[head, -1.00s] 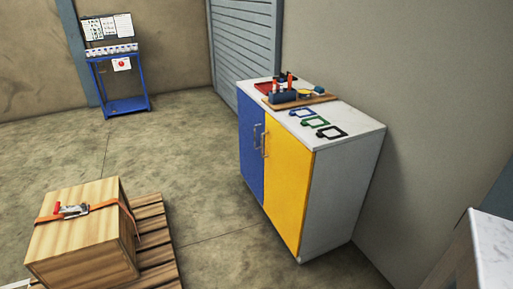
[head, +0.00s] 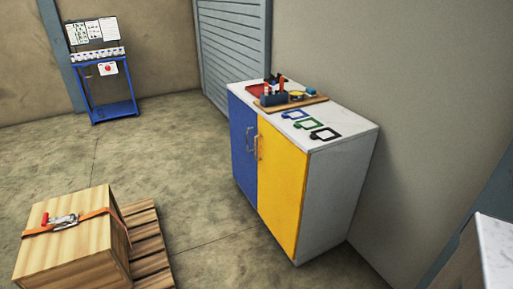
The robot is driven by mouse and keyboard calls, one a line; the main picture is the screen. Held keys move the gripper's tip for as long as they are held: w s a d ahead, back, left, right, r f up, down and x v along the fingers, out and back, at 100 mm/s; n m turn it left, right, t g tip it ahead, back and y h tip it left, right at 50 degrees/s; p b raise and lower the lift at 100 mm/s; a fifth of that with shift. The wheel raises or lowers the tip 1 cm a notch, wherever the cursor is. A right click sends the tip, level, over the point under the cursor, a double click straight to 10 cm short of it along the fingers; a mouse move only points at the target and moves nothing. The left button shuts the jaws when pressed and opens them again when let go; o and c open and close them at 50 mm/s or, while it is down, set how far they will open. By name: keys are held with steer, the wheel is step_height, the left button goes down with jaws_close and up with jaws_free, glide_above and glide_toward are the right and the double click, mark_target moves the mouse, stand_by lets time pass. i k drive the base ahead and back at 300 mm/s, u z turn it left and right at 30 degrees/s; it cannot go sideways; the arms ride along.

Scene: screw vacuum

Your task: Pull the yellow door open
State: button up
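The yellow door (head: 281,190) is the right-hand door on the front of a white cabinet (head: 335,195). It looks shut, flush beside the blue door (head: 243,150). Its upright bar handle (head: 260,146) is near its upper left edge, close to the blue door's handle (head: 249,139). My gripper and arm are not in view.
A wooden crate (head: 70,245) with an orange strap sits on a pallet (head: 147,240) at the lower left. A blue stand (head: 103,85) is at the back left. Tools lie on the cabinet top. A pale-topped surface (head: 496,250) is at the lower right. Floor before the cabinet is clear.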

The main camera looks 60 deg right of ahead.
mark_target(283, 166)
steer(key=i, duration=0.85)
steer(key=u, duration=0.05)
